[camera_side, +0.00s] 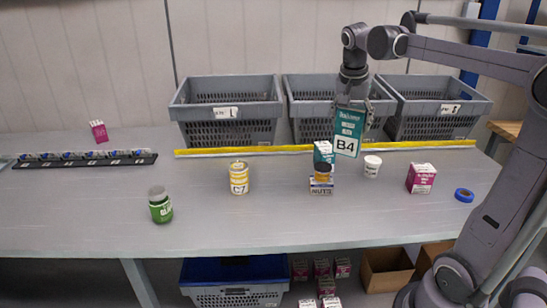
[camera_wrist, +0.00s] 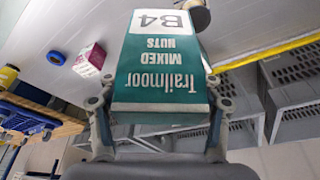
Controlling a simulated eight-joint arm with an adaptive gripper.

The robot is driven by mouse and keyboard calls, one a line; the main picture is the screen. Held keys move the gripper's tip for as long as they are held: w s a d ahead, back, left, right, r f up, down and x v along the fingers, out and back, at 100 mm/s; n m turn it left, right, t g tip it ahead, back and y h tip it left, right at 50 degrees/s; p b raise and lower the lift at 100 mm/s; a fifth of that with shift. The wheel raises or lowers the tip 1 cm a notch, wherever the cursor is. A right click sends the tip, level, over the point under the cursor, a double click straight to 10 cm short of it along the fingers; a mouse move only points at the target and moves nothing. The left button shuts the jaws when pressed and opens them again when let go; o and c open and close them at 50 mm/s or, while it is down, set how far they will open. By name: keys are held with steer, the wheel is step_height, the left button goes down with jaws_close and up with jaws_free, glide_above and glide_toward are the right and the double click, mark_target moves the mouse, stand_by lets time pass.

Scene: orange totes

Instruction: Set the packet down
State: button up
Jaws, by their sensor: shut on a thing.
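A teal packet with a white B4 label (camera_side: 347,134) hangs upright, slightly tilted, in my gripper (camera_side: 352,103), above the table (camera_side: 270,222). In the wrist view the same packet (camera_wrist: 160,75), printed "Trailmoor Mixed Nuts", fills the space between the two fingers of my gripper (camera_wrist: 160,105). My gripper is shut on its upper end. In the side view the packet's lower edge is near a smaller teal box on the table; whether they touch cannot be told.
Grey totes (camera_side: 227,132) line the back behind a yellow strip (camera_side: 245,151). A pink-white box (camera_side: 421,178) and blue tape roll (camera_side: 464,195) lie right. The front table is clear.

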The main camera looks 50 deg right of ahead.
steer(key=s+d+f+m, duration=0.2)
steer(key=s+d+m, duration=0.1)
steer(key=s, duration=1.1)
steer(key=shift+g, duration=0.4)
steer(key=shift+w+d+f, duration=0.1)
steer(key=shift+f, duration=3.85)
steer(key=shift+w+d+f, duration=0.1)
steer(key=shift+f, duration=3.8)
steer(key=o, duration=1.2)
steer(key=shift+f, duration=0.15)
steer(key=shift+o, duration=0.2)
